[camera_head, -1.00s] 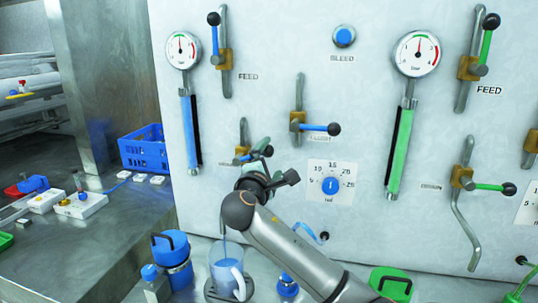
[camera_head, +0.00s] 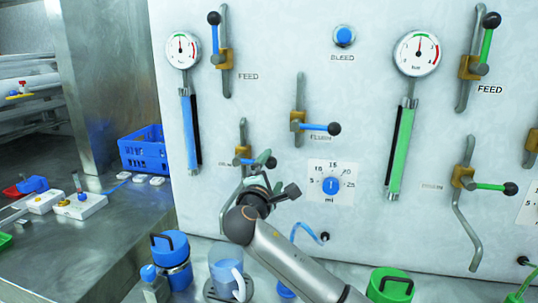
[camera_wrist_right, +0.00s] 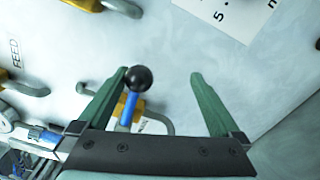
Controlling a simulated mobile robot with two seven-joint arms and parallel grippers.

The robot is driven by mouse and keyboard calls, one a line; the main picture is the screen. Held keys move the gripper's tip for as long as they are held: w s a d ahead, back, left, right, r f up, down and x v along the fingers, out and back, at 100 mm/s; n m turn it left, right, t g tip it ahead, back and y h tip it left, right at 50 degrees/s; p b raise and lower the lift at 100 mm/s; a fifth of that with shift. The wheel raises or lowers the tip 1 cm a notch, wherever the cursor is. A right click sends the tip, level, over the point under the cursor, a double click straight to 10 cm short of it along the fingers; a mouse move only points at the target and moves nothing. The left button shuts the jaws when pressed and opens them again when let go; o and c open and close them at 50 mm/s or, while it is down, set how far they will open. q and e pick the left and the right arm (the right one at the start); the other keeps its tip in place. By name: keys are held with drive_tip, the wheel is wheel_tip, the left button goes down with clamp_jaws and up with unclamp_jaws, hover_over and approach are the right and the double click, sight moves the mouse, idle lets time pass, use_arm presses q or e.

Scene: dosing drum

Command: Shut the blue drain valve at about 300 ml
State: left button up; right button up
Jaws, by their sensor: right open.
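The blue drain valve (camera_head: 243,161) sits low on the panel, partly hidden by my right gripper. Its blue lever with a black ball (camera_head: 271,163) points right, roughly level, across the pipe. In the right wrist view the black ball (camera_wrist_right: 139,79) and blue lever show between the spread fingers, nearer the left one. My right gripper (camera_head: 258,176) is open and not closed on the lever. A clear jug (camera_head: 225,270) holding blue liquid stands below the outlet pipe; its exact level is too small to read. No stream shows above it. My left gripper is out of view.
The flush lever (camera_head: 320,128) juts out above my right gripper. A dial (camera_head: 330,186) is to its right. A blue crate (camera_head: 143,149) stands at the left.

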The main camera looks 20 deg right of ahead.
drive_tip(key=shift+f, duration=0.75)
drive_tip(key=shift+w+a+r+p, duration=0.1)
drive_tip(key=shift+r+p, duration=0.35)
drive_tip(key=shift+r, duration=0.2)
drive_tip(key=shift+r, duration=0.1)
